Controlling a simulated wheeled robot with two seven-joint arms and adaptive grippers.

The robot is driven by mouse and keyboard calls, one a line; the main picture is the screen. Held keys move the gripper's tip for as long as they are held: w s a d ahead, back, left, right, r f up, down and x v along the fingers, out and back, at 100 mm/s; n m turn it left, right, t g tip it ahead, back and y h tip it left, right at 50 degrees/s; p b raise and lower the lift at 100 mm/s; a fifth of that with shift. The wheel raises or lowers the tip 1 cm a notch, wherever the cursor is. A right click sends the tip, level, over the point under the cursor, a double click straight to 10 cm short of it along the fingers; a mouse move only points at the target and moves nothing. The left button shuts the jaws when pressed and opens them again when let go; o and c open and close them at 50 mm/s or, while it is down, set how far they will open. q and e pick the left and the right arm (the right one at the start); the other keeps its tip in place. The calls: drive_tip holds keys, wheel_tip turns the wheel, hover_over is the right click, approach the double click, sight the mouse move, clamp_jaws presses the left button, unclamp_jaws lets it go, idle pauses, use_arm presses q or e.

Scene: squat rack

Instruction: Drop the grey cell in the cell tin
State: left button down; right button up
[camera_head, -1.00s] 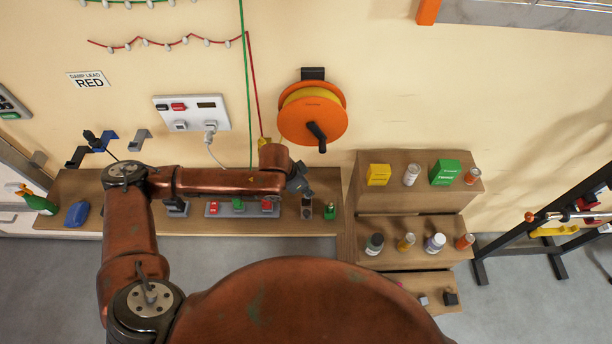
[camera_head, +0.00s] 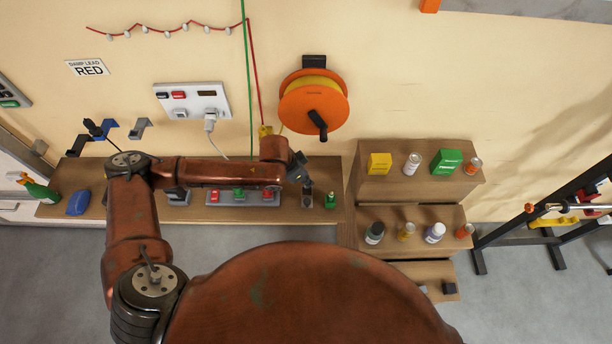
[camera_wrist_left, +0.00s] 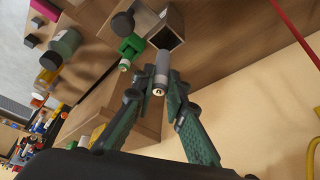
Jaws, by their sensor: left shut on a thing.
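My left gripper (camera_head: 299,170) is over the right end of the wall bench. In the left wrist view, its green fingers (camera_wrist_left: 156,86) are shut on the grey cell (camera_wrist_left: 162,66), a small cylinder with a pale end toward the camera. An open square box with a dark inside, which looks like the cell tin (camera_wrist_left: 174,24), is just beyond the cell. The tin also shows in the head view (camera_head: 307,199), just below the gripper. I cannot tell whether the cell's far end is over the tin's opening. My right gripper is not in view.
A green object (camera_head: 330,200) stands right beside the tin and also shows in the left wrist view (camera_wrist_left: 131,46). A strip with red and green blocks (camera_head: 242,198) lies to the left. Stepped shelves (camera_head: 412,215) with bottles and boxes stand to the right. An orange reel (camera_head: 313,103) hangs above.

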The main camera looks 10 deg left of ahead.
sight(306, 187)
use_arm(q)
drive_tip(key=shift+f, duration=1.45)
drive_tip(key=shift+f+b, duration=0.45)
drive_tip(key=shift+f, duration=1)
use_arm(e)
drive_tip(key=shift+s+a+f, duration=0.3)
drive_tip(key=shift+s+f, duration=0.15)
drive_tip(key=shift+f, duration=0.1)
use_arm(q)
drive_tip(key=c, duration=1.8)
unclamp_jaws()
drive_tip(key=shift+c, duration=0.2)
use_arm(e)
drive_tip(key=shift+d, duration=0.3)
use_arm(q)
wheel_tip(306, 187, up, 3)
drive_tip(key=p, duration=0.3)
wheel_tip(306, 187, up, 6)
drive_tip(key=p, duration=0.6)
drive_tip(key=shift+p, duration=0.3)
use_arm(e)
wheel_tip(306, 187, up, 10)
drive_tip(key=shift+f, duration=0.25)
